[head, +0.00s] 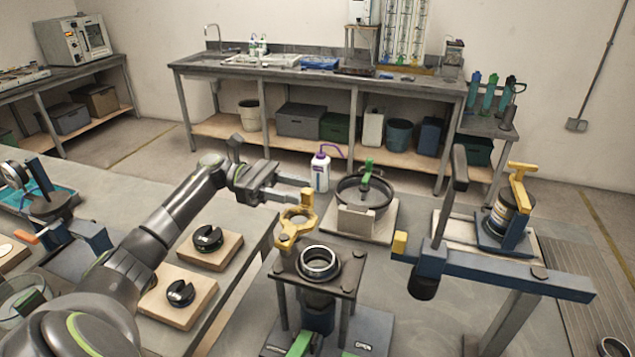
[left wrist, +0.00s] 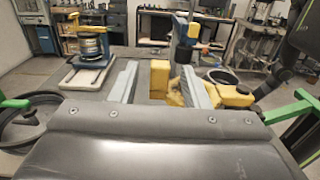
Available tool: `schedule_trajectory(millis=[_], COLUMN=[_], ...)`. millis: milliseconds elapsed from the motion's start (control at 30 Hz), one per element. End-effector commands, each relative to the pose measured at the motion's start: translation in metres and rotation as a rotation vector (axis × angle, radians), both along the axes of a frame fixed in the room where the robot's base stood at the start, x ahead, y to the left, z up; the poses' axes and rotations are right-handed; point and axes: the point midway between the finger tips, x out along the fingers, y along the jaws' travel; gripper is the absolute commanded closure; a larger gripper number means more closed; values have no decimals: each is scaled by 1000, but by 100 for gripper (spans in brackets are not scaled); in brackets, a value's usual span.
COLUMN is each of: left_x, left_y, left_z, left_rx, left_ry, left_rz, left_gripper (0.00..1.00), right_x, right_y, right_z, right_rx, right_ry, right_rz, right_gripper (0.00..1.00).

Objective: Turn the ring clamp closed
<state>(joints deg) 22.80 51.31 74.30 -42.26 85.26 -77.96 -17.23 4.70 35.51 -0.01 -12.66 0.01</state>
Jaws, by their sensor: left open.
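The yellow ring clamp (head: 297,224) is swung out behind the dark round collar (head: 320,261) on the small metal stand (head: 345,285), not over it. Its upright yellow grip block (head: 307,199) is at the far end from its pivot (head: 285,246). My left gripper (head: 292,196) comes in from the left at that block and is open. In the left wrist view the yellow block (left wrist: 159,77) stands between the fingers of my left gripper (left wrist: 158,88), with gaps showing beside it. Whether a finger touches it I cannot tell. My right gripper is not in view.
A blue beam with a dark lever (head: 450,210) stands close on the right. A round pan with a green handle (head: 365,192) and a white bottle (head: 320,172) are behind. A canister with a yellow clamp (head: 510,215) stands farther right. Wooden blocks (head: 210,245) lie under my left arm.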

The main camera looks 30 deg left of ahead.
Motion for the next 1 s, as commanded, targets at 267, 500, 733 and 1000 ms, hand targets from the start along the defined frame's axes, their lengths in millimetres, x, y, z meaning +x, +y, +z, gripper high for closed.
schedule_trajectory(millis=[267,500,733,1000], left_x=[9,11,11,11], left_y=[-44,-53,-53,-53], left_z=[2,0,0,0], left_rx=[-2,0,1,1], left_ry=[2,1,1,1], left_rz=[-1,1,1,1], left_gripper=[58,58,62,97], right_x=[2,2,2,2], right_y=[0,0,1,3], right_z=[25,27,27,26], right_rx=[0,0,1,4], right_ry=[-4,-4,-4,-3], right_rz=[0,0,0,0], right_gripper=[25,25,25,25])
